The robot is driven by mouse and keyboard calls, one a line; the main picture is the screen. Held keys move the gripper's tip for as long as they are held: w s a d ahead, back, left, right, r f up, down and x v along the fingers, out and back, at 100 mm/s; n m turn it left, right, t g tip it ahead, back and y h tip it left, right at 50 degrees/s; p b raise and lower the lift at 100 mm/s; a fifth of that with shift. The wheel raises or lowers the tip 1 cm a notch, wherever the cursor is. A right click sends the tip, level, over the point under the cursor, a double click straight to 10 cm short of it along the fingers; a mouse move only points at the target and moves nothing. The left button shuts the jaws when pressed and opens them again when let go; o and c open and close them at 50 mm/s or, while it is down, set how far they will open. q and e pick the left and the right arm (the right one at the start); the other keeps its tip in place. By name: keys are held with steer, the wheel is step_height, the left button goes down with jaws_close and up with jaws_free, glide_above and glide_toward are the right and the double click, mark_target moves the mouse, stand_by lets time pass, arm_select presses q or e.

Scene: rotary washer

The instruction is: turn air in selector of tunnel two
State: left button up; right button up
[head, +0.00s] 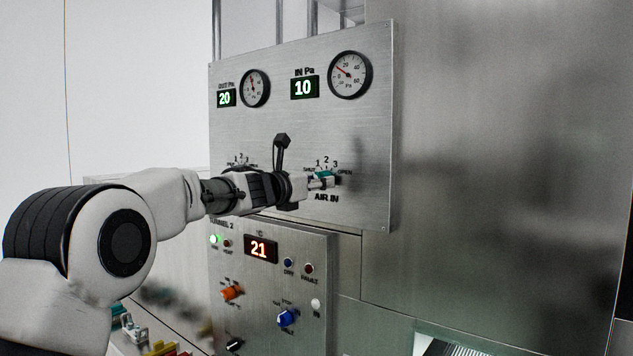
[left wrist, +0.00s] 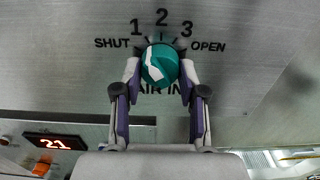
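The air in selector of tunnel two is a teal round knob with a white mark (left wrist: 160,64). It sits above the AIR IN label, under a scale marked SHUT, 1, 2, 3 and OPEN, and also shows in the head view (head: 322,175). My left gripper (left wrist: 160,72) has a finger on each side of the knob, close against it, and appears shut on it. The white mark runs up to the upper left of the knob. In the head view the left gripper (head: 320,181) reaches the knob from the left and partly hides it. My right gripper is not in view.
Above are two gauges (head: 350,75) with displays reading 20 and 10. A black lever (head: 282,142) stands behind my left wrist. A lower panel holds a 21 display (head: 261,248), an orange knob (head: 232,292) and a blue knob (head: 286,318). Bare steel lies right of the panel.

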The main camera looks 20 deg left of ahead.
arm_select(q)
steer(key=shift+d, duration=0.1)
steer(key=shift+c, duration=0.4)
steer(key=shift+m+b, duration=0.3)
steer(key=shift+b, duration=0.05)
steer(key=m+b, duration=0.5)
steer(key=m, duration=0.3)
steer(key=m+b, duration=0.4)
steer(key=m, duration=0.5)
steer(key=shift+a+r+b, duration=0.2)
steer(key=shift+b, duration=0.2)
steer(key=shift+r+m, duration=0.1)
steer(key=shift+m, duration=0.2)
